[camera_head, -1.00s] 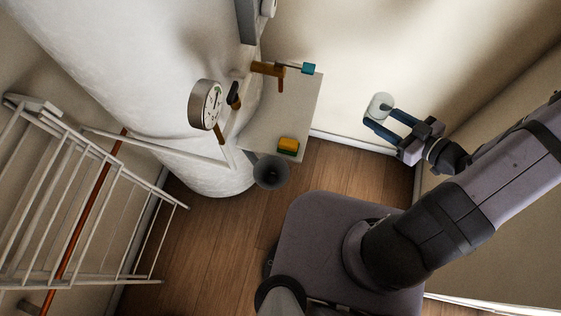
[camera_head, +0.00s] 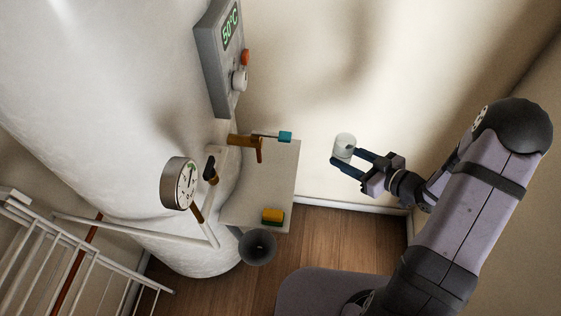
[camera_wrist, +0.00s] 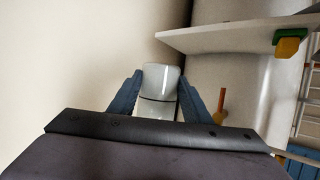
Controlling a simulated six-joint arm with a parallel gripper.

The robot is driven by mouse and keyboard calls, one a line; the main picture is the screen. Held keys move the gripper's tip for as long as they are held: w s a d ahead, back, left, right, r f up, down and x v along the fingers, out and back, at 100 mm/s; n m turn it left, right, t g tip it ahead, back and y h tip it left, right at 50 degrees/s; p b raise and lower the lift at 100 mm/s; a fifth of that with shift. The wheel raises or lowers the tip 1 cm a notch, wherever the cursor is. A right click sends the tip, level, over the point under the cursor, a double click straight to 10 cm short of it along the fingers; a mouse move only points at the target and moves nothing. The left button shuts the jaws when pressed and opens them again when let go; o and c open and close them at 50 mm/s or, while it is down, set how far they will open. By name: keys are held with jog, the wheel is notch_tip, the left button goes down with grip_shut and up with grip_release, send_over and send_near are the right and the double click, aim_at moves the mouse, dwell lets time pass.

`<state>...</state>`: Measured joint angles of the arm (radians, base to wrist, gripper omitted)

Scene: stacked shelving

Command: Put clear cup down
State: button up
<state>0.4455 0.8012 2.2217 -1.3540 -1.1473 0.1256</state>
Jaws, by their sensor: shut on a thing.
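The clear cup (camera_head: 345,143) is a small, pale, see-through cylinder. My gripper (camera_head: 350,160) is shut on it, with one blue finger on each side, and holds it in the air. In the wrist view the cup (camera_wrist: 159,85) sits between the two blue fingertips (camera_wrist: 160,92). The cup is to the right of the small pale shelf (camera_head: 283,190) and apart from it. The lower part of the cup is hidden behind the gripper body in the wrist view.
A yellow-green sponge (camera_head: 273,216) lies on the shelf's front part. A brass valve (camera_head: 243,141), a gauge (camera_head: 178,184) and a grey control box (camera_head: 220,60) are by the white tank (camera_head: 110,110). A grey funnel-like cup (camera_head: 257,247) is below the shelf. A white rack (camera_head: 60,255) stands left.

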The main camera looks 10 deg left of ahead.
jog(key=w+a+f+m+t+b, duration=0.1)
jog(key=w+a+b, duration=0.2)
jog(key=w+a, duration=0.35)
jog(key=r+m+t+h+b, duration=0.1)
jog(key=m+h+b, duration=0.1)
jog(key=b, duration=0.2)
send_over(285, 157)
jog(key=shift+a, duration=0.1)
jog(key=shift+w+f+b, duration=0.1)
jog(key=shift+f+b, duration=0.45)
jog(key=shift+f, duration=4.4)
jog(key=shift+f, duration=0.2)
jog(key=o, duration=1.1)
jog(key=shift+o, duration=0.2)
jog(key=shift+r, duration=0.1)
